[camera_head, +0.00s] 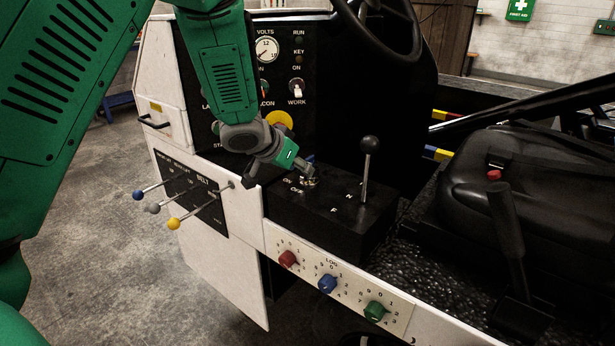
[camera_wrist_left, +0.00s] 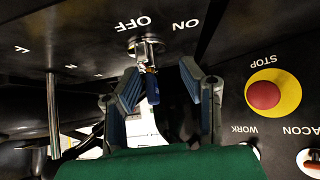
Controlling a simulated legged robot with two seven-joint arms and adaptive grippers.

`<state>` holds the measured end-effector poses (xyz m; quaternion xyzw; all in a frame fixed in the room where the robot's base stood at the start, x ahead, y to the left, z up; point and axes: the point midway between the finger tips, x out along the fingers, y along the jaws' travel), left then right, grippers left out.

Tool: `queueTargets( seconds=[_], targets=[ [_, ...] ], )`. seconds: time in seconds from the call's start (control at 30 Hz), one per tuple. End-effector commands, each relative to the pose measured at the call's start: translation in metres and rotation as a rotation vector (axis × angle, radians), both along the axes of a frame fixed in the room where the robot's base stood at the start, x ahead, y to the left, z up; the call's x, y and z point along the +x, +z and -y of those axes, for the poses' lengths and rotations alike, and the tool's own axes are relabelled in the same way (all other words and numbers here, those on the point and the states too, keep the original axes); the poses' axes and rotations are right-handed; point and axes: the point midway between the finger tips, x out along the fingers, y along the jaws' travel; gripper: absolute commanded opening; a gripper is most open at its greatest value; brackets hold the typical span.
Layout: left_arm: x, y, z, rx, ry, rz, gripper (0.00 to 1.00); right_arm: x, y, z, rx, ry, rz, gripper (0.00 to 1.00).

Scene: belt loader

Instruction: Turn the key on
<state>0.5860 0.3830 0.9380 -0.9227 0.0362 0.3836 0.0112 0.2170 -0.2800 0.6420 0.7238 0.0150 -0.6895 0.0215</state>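The key switch (camera_head: 310,182) is a round metal lock on top of the black console box, next to the ON and OFF labels. In the left wrist view the metal lock (camera_wrist_left: 147,47) sits by the upside-down OFF and ON labels. A key with a blue head (camera_wrist_left: 153,90) sticks out of it. My left gripper (camera_head: 305,166) is close above the switch. In the wrist view its two blue-padded fingers (camera_wrist_left: 165,92) are apart, with the key head between them and no clear contact on both sides. I cannot tell which label the key points to. My right gripper is not in view.
A black-knobbed lever (camera_head: 367,165) stands just right of the switch. A dash panel with a yellow-rimmed red stop button (camera_wrist_left: 265,94) is close by. Blue, grey and yellow knobbed levers (camera_head: 172,204) stick out at left; coloured dials (camera_head: 328,283) line the front. A black seat (camera_head: 500,185) is at right.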

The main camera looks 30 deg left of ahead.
Motion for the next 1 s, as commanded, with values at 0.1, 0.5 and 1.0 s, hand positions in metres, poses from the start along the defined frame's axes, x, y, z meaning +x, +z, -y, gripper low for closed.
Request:
queueTargets(
  seconds=[0.1,0.5,1.0],
  targets=[
    [0.013,-0.013,0.005,0.006,-0.003,0.000,0.35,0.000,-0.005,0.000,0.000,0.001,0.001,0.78],
    [0.024,-0.022,0.007,0.005,-0.002,0.001,0.35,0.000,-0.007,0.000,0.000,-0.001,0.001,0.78],
    [0.024,-0.023,0.004,0.008,0.002,-0.003,0.00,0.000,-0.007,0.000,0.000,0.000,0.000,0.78]
  ],
)
